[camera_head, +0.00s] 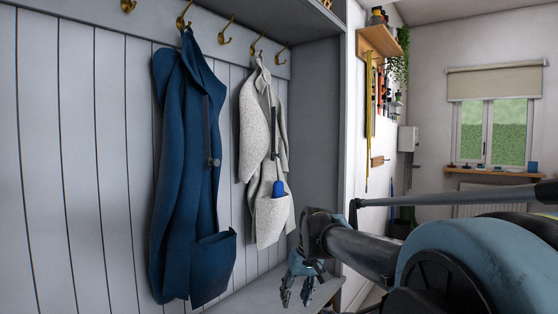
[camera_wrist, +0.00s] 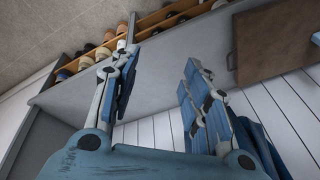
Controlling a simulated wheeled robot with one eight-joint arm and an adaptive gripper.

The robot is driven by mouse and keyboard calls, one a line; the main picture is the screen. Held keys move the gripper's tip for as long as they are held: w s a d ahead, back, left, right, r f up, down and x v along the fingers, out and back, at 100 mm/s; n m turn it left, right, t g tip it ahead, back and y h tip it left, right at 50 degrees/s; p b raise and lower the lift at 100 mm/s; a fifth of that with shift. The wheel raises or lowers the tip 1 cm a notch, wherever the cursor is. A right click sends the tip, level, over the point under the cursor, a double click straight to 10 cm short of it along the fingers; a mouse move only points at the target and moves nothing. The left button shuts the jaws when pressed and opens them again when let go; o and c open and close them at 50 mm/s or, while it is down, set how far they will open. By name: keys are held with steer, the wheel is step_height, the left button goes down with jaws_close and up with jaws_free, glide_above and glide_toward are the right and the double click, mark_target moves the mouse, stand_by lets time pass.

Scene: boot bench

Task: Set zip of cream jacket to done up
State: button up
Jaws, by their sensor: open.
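The cream jacket (camera_head: 260,118) hangs from a hook on the panelled wall in the head view. A dark zip strip (camera_head: 273,128) runs down its front, with what looks like the pull near the strip's lower end. A blue object (camera_head: 279,189) sticks out of its pocket. My gripper (camera_head: 298,291) is below and to the right of the jacket, fingers pointing down, apart from it. In the wrist view my gripper (camera_wrist: 160,64) is open, with nothing between the fingers. The cream jacket cannot be made out there.
A blue jacket (camera_head: 185,170) with its own dark zip hangs left of the cream one. The bench seat (camera_head: 262,297) lies below, and a side panel (camera_head: 316,140) stands to the right. The wrist view shows a compartmented rack (camera_wrist: 105,50) holding several items.

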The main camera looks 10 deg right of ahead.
steer(key=w+a+r+n+t+y, duration=0.1)
steer(key=w+a+r+n+y, duration=0.2)
steer(key=w+r, duration=0.75)
steer(key=n+t+y, duration=0.5)
steer(key=t+y, duration=0.3)
steer(key=t, duration=0.1)
glide_toward(281, 156)
steer(key=x, duration=1)
steer(key=shift+w+a+r, duration=0.1)
steer(key=shift+w+a, duration=0.15)
steer(key=shift+a, duration=0.05)
jaws_close()
